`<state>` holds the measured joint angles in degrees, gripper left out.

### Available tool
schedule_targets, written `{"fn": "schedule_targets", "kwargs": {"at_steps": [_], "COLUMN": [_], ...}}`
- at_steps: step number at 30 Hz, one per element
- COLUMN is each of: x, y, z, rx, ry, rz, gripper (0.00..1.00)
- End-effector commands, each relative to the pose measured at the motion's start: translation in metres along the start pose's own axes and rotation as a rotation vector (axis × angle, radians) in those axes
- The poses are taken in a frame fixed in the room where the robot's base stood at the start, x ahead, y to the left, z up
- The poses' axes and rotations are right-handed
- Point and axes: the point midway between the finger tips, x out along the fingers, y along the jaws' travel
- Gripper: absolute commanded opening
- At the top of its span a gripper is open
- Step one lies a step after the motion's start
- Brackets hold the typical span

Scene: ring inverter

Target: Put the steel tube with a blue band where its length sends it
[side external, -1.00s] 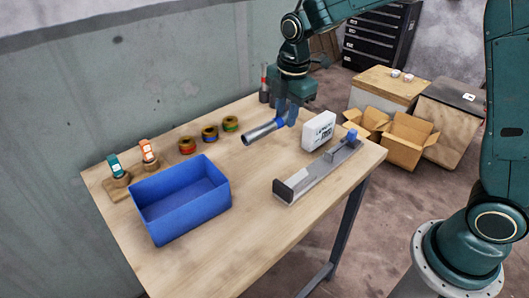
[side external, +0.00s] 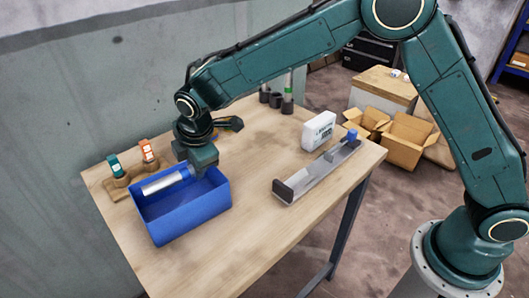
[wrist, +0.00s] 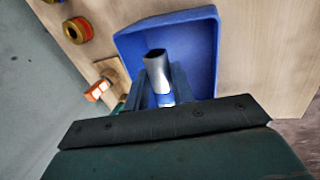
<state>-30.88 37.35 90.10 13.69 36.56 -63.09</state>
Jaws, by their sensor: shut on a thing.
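My gripper (wrist: 158,90) is shut on the steel tube with a blue band. The tube (side external: 164,184) points left from the gripper, close to level, over the opening of the blue bin (side external: 190,222). In the wrist view the tube's open end (wrist: 155,58) faces away from the gripper, and the blue band (wrist: 165,98) is between the fingers. The bin's blue wall also shows in the wrist view (wrist: 165,20). I cannot tell whether the tube is above the rim or a little below it. The fingers are mostly hidden in the side view.
A metal gauge (side external: 310,175) with a blue knob and a white box (side external: 319,130) stand at the right. Dark holders with tubes (side external: 287,100) stand at the back. Teal (side external: 115,166) and orange (side external: 148,151) tagged items sit left of the bin. A ring roll (wrist: 78,30) is nearby.

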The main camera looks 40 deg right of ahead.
Motion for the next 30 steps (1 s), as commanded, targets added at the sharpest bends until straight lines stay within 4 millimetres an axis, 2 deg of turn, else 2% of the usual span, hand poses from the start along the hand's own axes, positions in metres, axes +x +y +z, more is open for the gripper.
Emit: {"fn": "schedule_targets", "kwargs": {"at_steps": [17,30], "x": [0.003,0.028], "y": [-0.001,-0.009], "z": [-0.001,0.0], "rx": [0.001,0.0], "ry": [0.002,0.001], "rz": [0.002,0.0], "gripper": [0.0,0.0]}}
